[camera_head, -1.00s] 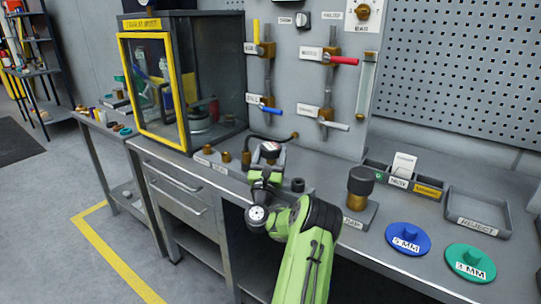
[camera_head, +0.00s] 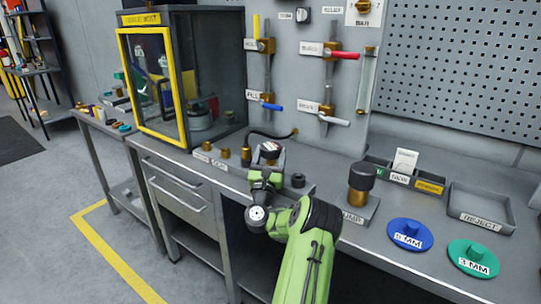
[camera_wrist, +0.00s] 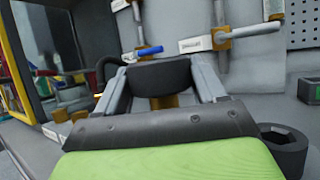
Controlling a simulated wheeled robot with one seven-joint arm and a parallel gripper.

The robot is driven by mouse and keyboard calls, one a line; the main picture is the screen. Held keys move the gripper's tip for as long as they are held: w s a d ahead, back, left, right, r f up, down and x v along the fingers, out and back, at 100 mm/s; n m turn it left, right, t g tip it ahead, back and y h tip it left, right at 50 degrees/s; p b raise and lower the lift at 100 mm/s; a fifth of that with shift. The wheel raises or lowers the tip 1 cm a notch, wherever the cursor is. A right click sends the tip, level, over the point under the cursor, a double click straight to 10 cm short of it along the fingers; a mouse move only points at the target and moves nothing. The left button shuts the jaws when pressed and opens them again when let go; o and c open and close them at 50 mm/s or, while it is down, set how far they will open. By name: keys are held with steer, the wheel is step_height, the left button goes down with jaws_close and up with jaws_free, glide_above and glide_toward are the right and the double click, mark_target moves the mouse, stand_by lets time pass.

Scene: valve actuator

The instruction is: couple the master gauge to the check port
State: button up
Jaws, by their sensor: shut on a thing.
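My gripper (camera_head: 268,166) is shut on the master gauge (camera_head: 270,151), a dark round body with a pale and red face turned up. In the wrist view the gauge (camera_wrist: 160,78) sits between both fingers, with brass showing below it. The gauge is over the bench, right of two short brass fittings, one left (camera_head: 225,154) and one nearer (camera_head: 246,157). I cannot tell which fitting is the check port; their labels are too small to read. The gauge's lower end is hidden by my gripper in the head view, so I cannot tell whether it touches anything.
A black hose (camera_head: 270,136) runs behind the gauge to the back panel. A dark socket-like ring (camera_head: 298,180) stands just right of my gripper. A yellow-framed cabinet (camera_head: 150,85) is at left. The pump fitting (camera_head: 360,184) and blue disc (camera_head: 409,234) lie right.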

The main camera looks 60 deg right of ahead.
steer(key=shift+f+b, duration=0.65)
steer(key=shift+f, duration=0.05)
steer(key=o, duration=1.4)
steer(key=shift+f, duration=0.1)
steer(key=shift+a+f, duration=0.1)
steer(key=shift+a, duration=0.05)
steer(key=shift+w+a+f, duration=0.1)
steer(key=shift+a+f, duration=0.1)
steer(key=shift+a, duration=0.3)
steer(key=shift+s+a+f, duration=0.2)
steer(key=shift+a+f, duration=0.05)
steer(key=shift+a, duration=0.4)
steer(key=shift+s+a+r, duration=0.15)
steer(key=shift+a, duration=0.1)
steer(key=s+a, duration=0.3)
steer(key=a, duration=0.8)
steer(key=shift+s+a, duration=0.15)
steer(key=shift+s, duration=0.05)
